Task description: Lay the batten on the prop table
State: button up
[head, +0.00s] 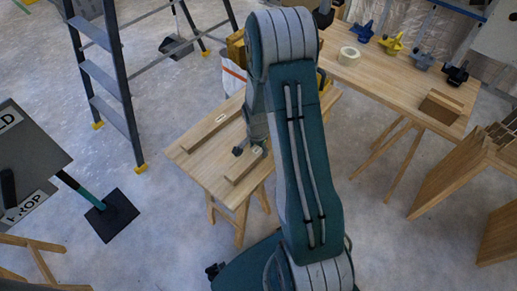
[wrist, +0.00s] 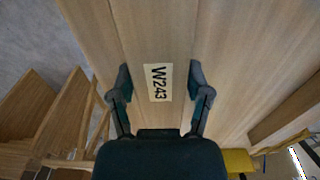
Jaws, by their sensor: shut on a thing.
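A wooden batten with a white label lies along the small wooden table (head: 200,163), on its right part in the head view; its near end (head: 238,173) shows there. In the wrist view the batten (wrist: 157,35) runs between the two fingers, with its label reading W243. My gripper (wrist: 160,88) is shut on it, one finger on each side. In the head view my gripper (head: 250,149) is over the batten, partly hidden by my arm. I cannot tell whether the batten touches the tabletop.
A second batten (head: 211,131) lies on the small table to the left. A stepladder (head: 105,75) stands behind at left. A long bench (head: 390,80) with tape and clamps is at the right. A black foot plate (head: 113,216) stands on the floor, left. Floor between is clear.

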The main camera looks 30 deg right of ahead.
jog(key=shift+f, duration=0.15)
jog(key=o, duration=1.3)
notch_tip(320, 180, up, 12)
notch_tip(320, 180, up, 15)
jog(key=n+t, duration=0.2)
jog(key=n, duration=0.4)
send_over(257, 149)
jog(key=s+a, duration=0.5)
jog(key=a, duration=0.1)
jog(key=s+a+r+n+t, duration=0.1)
jog(key=s+a+r+n, duration=0.2)
jog(key=s, duration=0.3)
jog(key=s+a+r+n+t, duration=0.2)
jog(key=s+a+r+n, duration=0.1)
jog(key=s+r+n, duration=0.2)
jog(key=shift+s+a+r+t, duration=0.35)
jog(key=shift+s+r, duration=0.1)
jog(key=shift+s, duration=0.7)
